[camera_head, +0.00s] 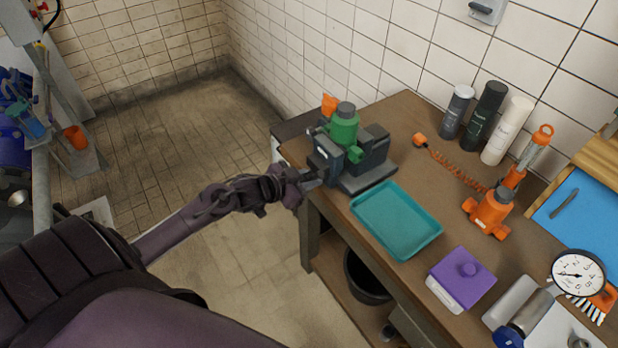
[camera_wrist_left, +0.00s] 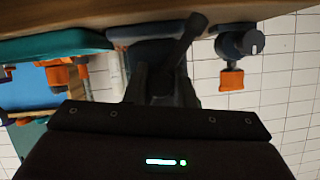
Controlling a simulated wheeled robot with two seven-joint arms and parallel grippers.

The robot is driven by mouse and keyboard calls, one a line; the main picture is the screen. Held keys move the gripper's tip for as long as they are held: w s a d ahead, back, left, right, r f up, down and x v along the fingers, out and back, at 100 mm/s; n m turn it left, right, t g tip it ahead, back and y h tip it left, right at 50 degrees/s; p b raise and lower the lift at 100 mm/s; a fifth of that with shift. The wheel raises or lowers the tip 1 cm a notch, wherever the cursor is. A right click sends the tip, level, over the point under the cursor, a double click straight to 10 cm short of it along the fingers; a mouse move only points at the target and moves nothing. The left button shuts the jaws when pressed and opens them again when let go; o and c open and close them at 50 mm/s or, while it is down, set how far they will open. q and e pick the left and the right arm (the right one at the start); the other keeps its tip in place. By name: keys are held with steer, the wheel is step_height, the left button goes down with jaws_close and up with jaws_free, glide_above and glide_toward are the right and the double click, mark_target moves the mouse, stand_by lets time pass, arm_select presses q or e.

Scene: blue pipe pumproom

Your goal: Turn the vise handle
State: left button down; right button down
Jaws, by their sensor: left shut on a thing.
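The dark grey vise (camera_head: 366,170) stands at the left corner of the workbench, with a green part (camera_head: 344,128) upright in its jaws. My left gripper (camera_head: 308,180) reaches in from the left at the vise's near left side. It is shut on the vise handle, which is mostly hidden behind the fingers in the head view. In the left wrist view, which looks upside down, a dark slanted bar, apparently the handle (camera_wrist_left: 187,38), runs to my left gripper (camera_wrist_left: 160,82). My right gripper is in neither view.
A teal tray (camera_head: 396,219) lies just right of the vise on the workbench (camera_head: 412,125). A purple-lidded box (camera_head: 462,280), an orange tool (camera_head: 490,213), several bottles (camera_head: 485,117) and a gauge (camera_head: 578,275) stand farther right. Open floor (camera_head: 225,245) lies left of the bench.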

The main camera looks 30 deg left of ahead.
arm_select(q)
steer(key=shift+f, duration=0.15)
stand_by(0.8)
steer(key=c, duration=1.2)
jaws_free()
steer(key=shift+b+v, duration=0.45)
steer(key=shift+v, duration=3.45)
